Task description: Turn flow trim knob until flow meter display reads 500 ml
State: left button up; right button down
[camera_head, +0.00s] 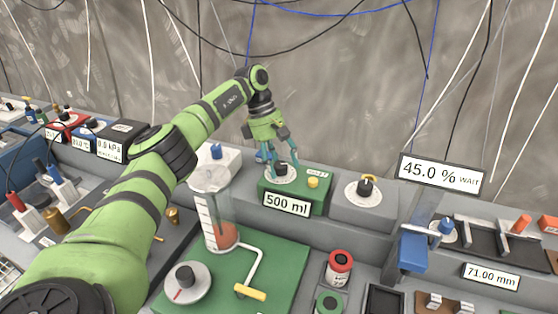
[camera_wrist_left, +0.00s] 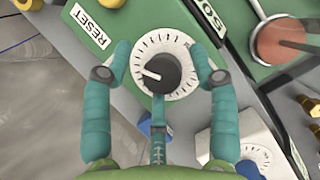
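The flow trim knob (camera_wrist_left: 160,72) is black on a white graduated dial, atop a green box (camera_head: 318,203). The flow meter display (camera_head: 286,204) on the box's front reads 500 ml. Gaps show between the two side fingers and the knob; the third finger's tip is close to the knob, contact unclear. The knob's pointer faces left in that view. My right gripper is in neither view.
A yellow button (camera_head: 313,183) and a RESET label (camera_wrist_left: 88,27) are beside the dial. A clear graduated beaker (camera_head: 214,210) with reddish liquid stands in front.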

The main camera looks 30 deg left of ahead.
pick_arm(q)
jog(key=shift+a+r, duration=0.1)
jog(key=shift+w+a+r, duration=0.1)
jog(key=shift+a+r, duration=0.05)
jog(key=shift+r, duration=0.1)
jog(key=v, duration=0.6)
jog(key=shift+r, duration=0.45)
jog(key=shift+f, duration=0.1)
